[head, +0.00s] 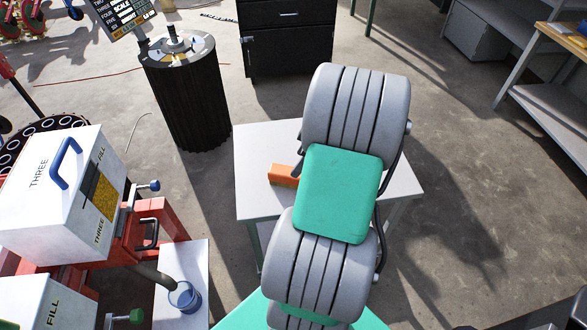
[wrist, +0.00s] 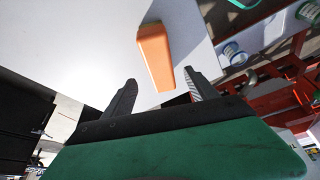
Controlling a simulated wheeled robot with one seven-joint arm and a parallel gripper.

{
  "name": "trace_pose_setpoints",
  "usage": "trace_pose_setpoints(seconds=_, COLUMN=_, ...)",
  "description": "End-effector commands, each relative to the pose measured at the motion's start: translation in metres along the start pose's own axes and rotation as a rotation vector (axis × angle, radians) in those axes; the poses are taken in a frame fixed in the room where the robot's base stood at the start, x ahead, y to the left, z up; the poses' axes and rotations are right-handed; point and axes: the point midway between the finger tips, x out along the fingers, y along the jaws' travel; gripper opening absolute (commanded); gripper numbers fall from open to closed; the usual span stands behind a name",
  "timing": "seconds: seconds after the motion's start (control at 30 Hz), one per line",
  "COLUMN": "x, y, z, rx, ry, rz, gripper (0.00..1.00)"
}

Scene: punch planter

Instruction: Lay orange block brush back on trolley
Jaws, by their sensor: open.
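The orange block brush (head: 284,175) is on the white top of the trolley (head: 262,145), beside my arm, which hides part of it in the head view. In the wrist view the orange block brush (wrist: 155,50) shows against the white trolley top (wrist: 70,45). My gripper (wrist: 160,77) is open. Its two dark fingers are apart, with the near end of the block between them in the picture. I see no finger clearly touching the block. The head view mostly hides my gripper behind my arm.
A black ribbed drum (head: 185,100) stands left of the trolley. A white box marked THREE (head: 55,200) sits on a red frame at left. A blue cup (head: 184,297) stands on a white surface below. Grey shelving (head: 535,95) is at right. Floor right of the trolley is clear.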

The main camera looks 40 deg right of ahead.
Motion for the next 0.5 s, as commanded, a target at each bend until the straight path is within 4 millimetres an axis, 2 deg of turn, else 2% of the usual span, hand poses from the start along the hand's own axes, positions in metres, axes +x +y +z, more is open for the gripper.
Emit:
trace_pose_setpoints(seconds=0.03, x=-0.014, y=0.001, z=0.001, rx=0.001, ry=-0.001, rz=0.005, gripper=0.67)
trace_pose_setpoints(seconds=0.2, x=-0.041, y=0.000, z=0.000, rx=0.001, ry=0.000, rz=0.001, gripper=0.67)
trace_pose_setpoints(seconds=0.5, x=-0.047, y=0.000, z=0.000, rx=0.000, ry=-0.001, rz=-0.002, gripper=0.67)
